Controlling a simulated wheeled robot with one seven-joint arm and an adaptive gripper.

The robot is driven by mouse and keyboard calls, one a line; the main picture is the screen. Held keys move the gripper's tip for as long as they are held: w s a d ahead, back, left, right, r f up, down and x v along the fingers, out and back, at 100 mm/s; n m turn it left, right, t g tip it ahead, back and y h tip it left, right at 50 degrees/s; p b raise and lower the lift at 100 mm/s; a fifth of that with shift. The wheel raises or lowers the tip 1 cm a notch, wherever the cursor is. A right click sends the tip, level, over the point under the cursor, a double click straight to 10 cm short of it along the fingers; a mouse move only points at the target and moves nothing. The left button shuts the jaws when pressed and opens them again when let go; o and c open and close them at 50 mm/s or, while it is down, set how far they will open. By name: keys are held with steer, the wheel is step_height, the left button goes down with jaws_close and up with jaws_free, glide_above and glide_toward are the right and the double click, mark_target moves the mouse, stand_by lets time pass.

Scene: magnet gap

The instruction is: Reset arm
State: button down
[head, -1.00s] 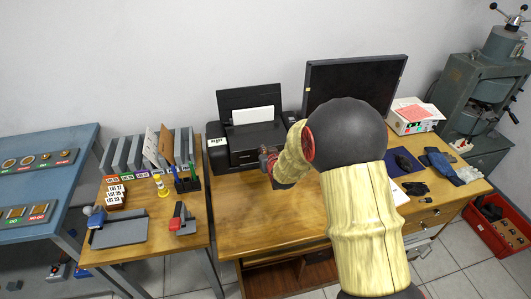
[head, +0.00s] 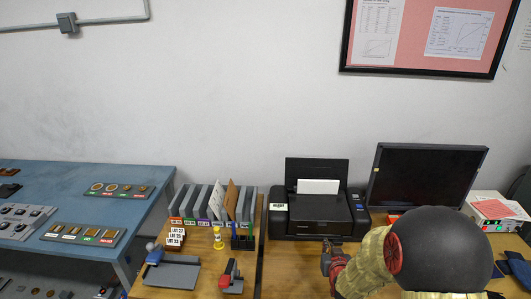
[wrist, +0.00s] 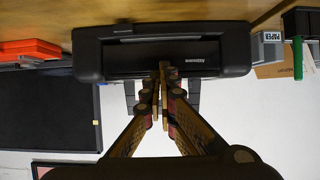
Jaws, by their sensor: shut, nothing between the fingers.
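My gripper (head: 328,252) is in front of the black printer (head: 318,212), over the wooden desk. In the wrist view my gripper (wrist: 163,72) has its two fingertips together with nothing between them. The printer (wrist: 200,57) lies straight beyond the fingertips in that view, which is upside down. My arm is bent, with its dark round elbow at the lower right of the head view. I cannot tell the exact distance from the fingertips to the printer.
A dark monitor (head: 425,178) stands right of the printer. A row of grey file holders (head: 205,203) stands on a smaller table at left, with a yellow timer (head: 217,238) in front. A blue bench (head: 75,195) is farther left. A framed board (head: 420,35) hangs on the wall.

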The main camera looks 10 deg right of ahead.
steer(key=s+f+g, duration=0.1)
steer(key=s+f, duration=0.1)
steer(key=s+a+f+g, duration=0.1)
steer(key=s+f+g, duration=0.1)
steer(key=f, duration=0.1)
steer(key=s+f+g, duration=0.1)
steer(key=s+f, duration=0.1)
steer(key=s, duration=0.1)
steer(key=shift+a+f+y, duration=0.15)
steer(key=shift+f+y, duration=0.15)
steer(key=s+g, duration=0.1)
steer(key=s, duration=0.1)
steer(key=s+a+r+g, duration=0.1)
steer(key=s, duration=0.1)
steer(key=s+g, duration=0.1)
steer(key=shift+s+a+r+y, duration=0.15)
steer(key=shift+s+a+y, duration=0.15)
steer(key=shift+s, duration=0.1)
steer(key=s+a+r, duration=0.3)
steer(key=s+r, duration=0.3)
steer(key=r, duration=0.3)
steer(key=s+a+r+n, duration=0.1)
steer(key=s+a+r, duration=0.2)
steer(key=s+r, duration=0.4)
steer(key=s+a+r+n+y, duration=0.1)
steer(key=s+a+r, duration=0.3)
steer(key=s+r, duration=0.3)
step_height(320, 180, up, 6)
steer(key=shift+f, duration=0.2)
